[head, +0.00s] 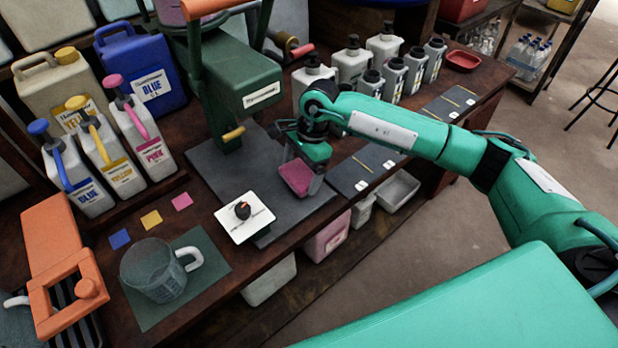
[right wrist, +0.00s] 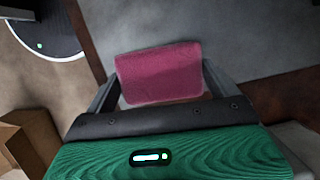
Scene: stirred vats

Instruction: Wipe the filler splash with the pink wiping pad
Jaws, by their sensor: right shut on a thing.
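The pink wiping pad (head: 296,177) is between the fingers of my right gripper (head: 304,180), which is shut on it. In the right wrist view the pad (right wrist: 160,73) spans the space between both fingers (right wrist: 160,84). The gripper points down near the right edge of the dark grey slab (head: 215,166) in front of the green filler (head: 236,72). I cannot tell whether the pad touches the slab. I cannot make out a splash; the pad and gripper hide part of the slab. My left gripper is not in view.
A clear jug (head: 155,270) stands on a green mat at the front left. Several jugs and pump bottles (head: 140,135) line the left. Grey bottles (head: 392,76) stand behind my right arm.

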